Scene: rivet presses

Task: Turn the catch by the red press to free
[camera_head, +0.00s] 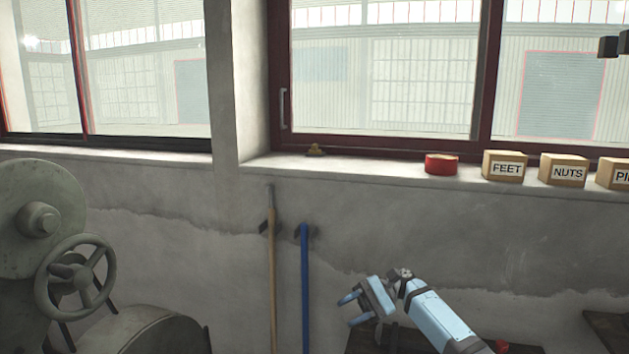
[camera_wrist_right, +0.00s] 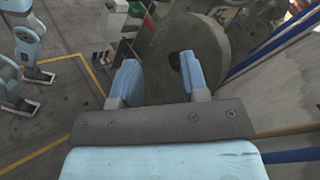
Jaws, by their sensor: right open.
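Neither the red press nor its catch can be made out in the head view or the right wrist view. My right gripper (camera_head: 352,309) is at the lower middle of the head view, pointing left, in front of the grey wall. In the right wrist view its two blue fingers (camera_wrist_right: 160,68) stand apart with nothing between them. A small red part (camera_head: 501,346) shows at the bottom edge of the head view, beside my right arm; I cannot tell what it belongs to. My left gripper is not in view.
A grey machine with a handwheel (camera_head: 75,277) stands at the left. A wooden pole (camera_head: 271,270) and a blue pole (camera_head: 304,280) lean on the wall. The windowsill (camera_head: 375,170) holds a red tin (camera_head: 441,164) and labelled boxes (camera_head: 505,167). Dark surfaces lie low at right.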

